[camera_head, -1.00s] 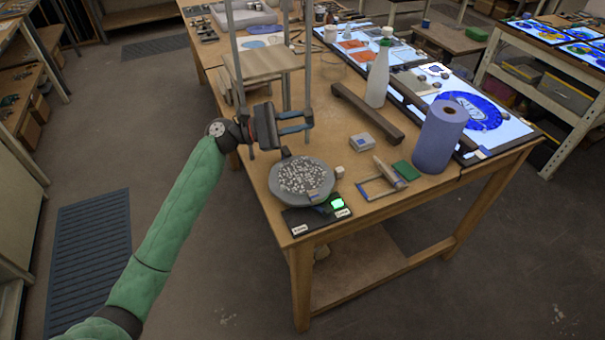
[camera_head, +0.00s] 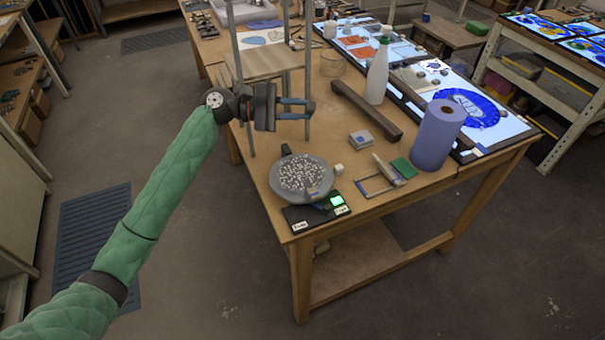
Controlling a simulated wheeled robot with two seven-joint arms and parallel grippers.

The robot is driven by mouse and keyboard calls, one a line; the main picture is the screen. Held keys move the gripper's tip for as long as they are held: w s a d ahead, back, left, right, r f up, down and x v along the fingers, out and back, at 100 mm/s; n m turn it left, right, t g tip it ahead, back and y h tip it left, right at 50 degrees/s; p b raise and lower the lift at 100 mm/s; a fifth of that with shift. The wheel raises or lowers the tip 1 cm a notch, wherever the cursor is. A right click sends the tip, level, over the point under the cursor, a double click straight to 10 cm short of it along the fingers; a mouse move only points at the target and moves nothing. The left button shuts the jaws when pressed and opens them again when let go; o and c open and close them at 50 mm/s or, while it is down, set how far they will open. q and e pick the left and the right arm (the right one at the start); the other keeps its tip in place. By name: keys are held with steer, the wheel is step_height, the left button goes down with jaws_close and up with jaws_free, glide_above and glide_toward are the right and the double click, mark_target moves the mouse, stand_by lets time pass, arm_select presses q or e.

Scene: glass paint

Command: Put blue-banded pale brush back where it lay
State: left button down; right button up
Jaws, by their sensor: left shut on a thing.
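My left gripper (camera_head: 297,108) reaches in from the left, above the table's left end, beside the upright metal posts. Its two bluish fingers point right, one above the other. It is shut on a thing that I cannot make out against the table. I cannot pick out the blue-banded pale brush for certain. A pale, slim tube-like thing (camera_head: 386,169) lies by a small blue frame (camera_head: 375,186) on the near part of the table. My right gripper is not in view.
A grey round pan of pale bits (camera_head: 300,175) sits on a black scale (camera_head: 318,213) near the front corner. A dark bar (camera_head: 366,112), white bottle (camera_head: 377,75), blue-violet roll (camera_head: 437,135) and green pad (camera_head: 403,167) stand or lie right of it. Bare wood (camera_head: 335,145) lies between.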

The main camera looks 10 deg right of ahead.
arm_select(q)
steer(key=shift+m+t+y+p, duration=0.45)
steer(key=shift+m+y, duration=1.2)
steer(key=shift+y, duration=1.2)
steer(key=shift+m+t+y+p, duration=0.3)
steer(key=shift+m+y+p, duration=0.35)
steer(key=shift+m+y, duration=1.6)
steer(key=shift+m+t+y+p, duration=0.45)
steer(key=shift+m+y, duration=0.55)
steer(key=shift+y, duration=2.5)
steer(key=shift+d, duration=0.15)
